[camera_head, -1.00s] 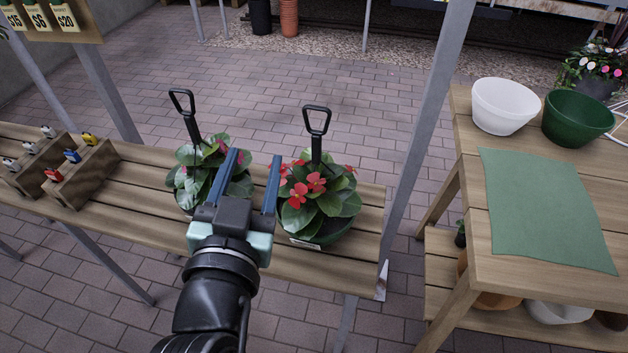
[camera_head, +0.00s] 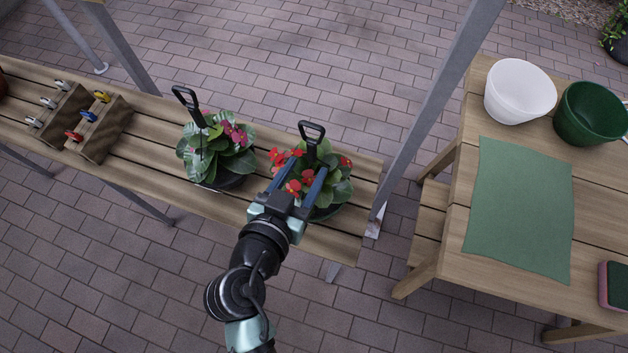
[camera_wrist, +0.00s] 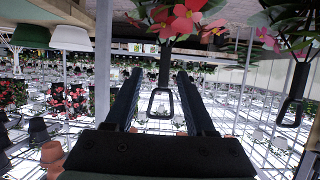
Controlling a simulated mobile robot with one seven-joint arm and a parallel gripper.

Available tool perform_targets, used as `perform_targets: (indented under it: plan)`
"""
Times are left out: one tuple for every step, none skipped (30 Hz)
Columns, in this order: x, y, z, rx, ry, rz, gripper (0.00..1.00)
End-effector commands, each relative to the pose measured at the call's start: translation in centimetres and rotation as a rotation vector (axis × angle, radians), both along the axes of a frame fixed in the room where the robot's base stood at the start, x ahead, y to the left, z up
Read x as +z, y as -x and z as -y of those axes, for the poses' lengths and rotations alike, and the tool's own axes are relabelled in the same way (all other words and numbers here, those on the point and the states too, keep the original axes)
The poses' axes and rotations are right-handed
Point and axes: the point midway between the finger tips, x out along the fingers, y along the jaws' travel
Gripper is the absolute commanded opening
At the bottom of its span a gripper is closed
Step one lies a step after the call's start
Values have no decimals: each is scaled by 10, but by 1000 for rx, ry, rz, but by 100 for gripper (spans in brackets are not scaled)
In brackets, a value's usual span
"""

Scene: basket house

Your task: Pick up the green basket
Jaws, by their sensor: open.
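The green basket (camera_head: 327,212) is a dark green pot with red flowers, leaves and an upright black loop handle (camera_head: 313,131). It stands on the slatted bench. My gripper (camera_head: 302,170) is open over its near side, its two blue-grey fingers covering part of the plant. In the wrist view, which looks upside down, the basket's handle (camera_wrist: 163,104) shows between the open fingers (camera_wrist: 159,73), held by neither. The red flowers (camera_wrist: 185,18) are at the top edge. The pot itself is not clear there.
A second basket (camera_head: 215,157) with a dark pot, pink flowers and a black handle stands close left. Wooden blocks with coloured knobs (camera_head: 100,130) sit farther left. A metal post (camera_head: 425,115) rises right of the bench. A table with a white pot (camera_head: 519,93) and a green pot (camera_head: 590,113) stands right.

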Motion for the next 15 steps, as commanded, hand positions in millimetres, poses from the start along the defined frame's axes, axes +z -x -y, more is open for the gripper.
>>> perform_targets:
  plan:
    - [-1, -9, 3, -1, 0, 1, 55]
    - [-3, -14, 5, -2, 0, 1, 55]
    - [-6, -19, 6, 0, -1, 1, 55]
    - [-8, -22, 8, 0, -1, 0, 55]
    - [-9, -25, 9, 0, -1, 0, 55]
    - [-10, -29, 10, 1, -1, 1, 55]
    - [-12, -30, 11, 1, -1, 0, 55]
    - [-12, -32, 11, 1, -1, 0, 55]
    - [-13, -33, 12, 1, -1, 0, 55]
    - [-13, -34, 12, 1, -1, 0, 55]
    - [-13, -36, 13, 1, -1, 1, 55]
    - [-13, -39, 13, 1, -1, 0, 55]
    - [-13, -42, 13, 1, -1, 1, 55]
    - [-13, -46, 14, 1, -1, 1, 55]
    - [-13, -52, 15, 0, -3, 2, 55]
